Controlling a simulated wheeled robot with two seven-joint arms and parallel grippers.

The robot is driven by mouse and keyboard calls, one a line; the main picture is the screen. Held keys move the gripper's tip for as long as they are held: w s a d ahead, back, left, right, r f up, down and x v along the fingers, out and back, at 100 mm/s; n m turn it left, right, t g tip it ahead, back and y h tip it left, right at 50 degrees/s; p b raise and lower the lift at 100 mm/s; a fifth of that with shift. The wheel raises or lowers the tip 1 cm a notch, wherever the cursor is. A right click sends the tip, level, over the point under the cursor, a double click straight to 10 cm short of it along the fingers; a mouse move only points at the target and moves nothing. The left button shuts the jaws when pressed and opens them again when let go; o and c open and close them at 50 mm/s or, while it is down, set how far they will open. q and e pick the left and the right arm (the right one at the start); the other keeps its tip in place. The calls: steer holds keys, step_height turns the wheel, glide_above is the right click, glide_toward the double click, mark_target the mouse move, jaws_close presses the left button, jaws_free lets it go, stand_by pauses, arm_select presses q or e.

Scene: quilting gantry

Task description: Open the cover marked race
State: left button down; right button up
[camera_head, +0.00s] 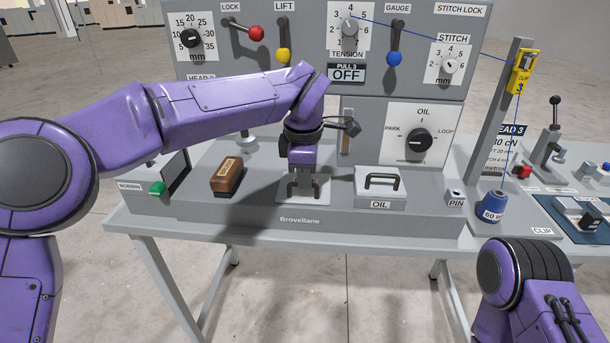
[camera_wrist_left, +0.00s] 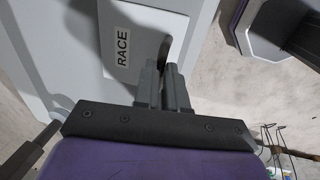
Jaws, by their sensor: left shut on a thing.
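The race cover is a light grey plate (camera_head: 321,190) on the front deck of the machine, under my left gripper in the head view. Its white RACE label (camera_wrist_left: 121,48) shows in the left wrist view, beside a dark handle (camera_wrist_left: 165,46). My left gripper (camera_head: 304,192) points down at the cover and is shut on this handle. In the left wrist view its fingers (camera_wrist_left: 166,82) are close together at the handle's near end. The cover appears to lie flat; the gripper hides part of it. My right gripper is out of view.
An OIL cover (camera_head: 380,188) with a dark handle lies to the right. A brown wooden block (camera_head: 227,178) lies to the left. The upright panel (camera_head: 370,95) with levers and dials stands behind. A blue thread cone (camera_head: 491,208) and a post (camera_head: 497,120) stand further right.

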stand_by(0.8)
arm_select(q)
steer(key=r+p, duration=0.1)
steer(key=p, duration=0.3)
steer(key=w+r+g+p, duration=0.1)
steer(key=p, duration=0.4)
steer(key=shift+r, duration=0.4)
steer(key=shift+w+a+r+p, duration=0.1)
steer(key=shift+w+r+p, duration=0.4)
steer(key=shift+p, duration=1.5)
steer(key=shift+w+d+r+p, duration=0.1)
steer(key=shift+w+r+p, duration=0.15)
steer(key=shift+w+p, duration=1.15)
steer(key=shift+w+a+r+p, duration=0.1)
steer(key=shift+r+p, duration=0.25)
steer(key=shift+p, duration=2.2)
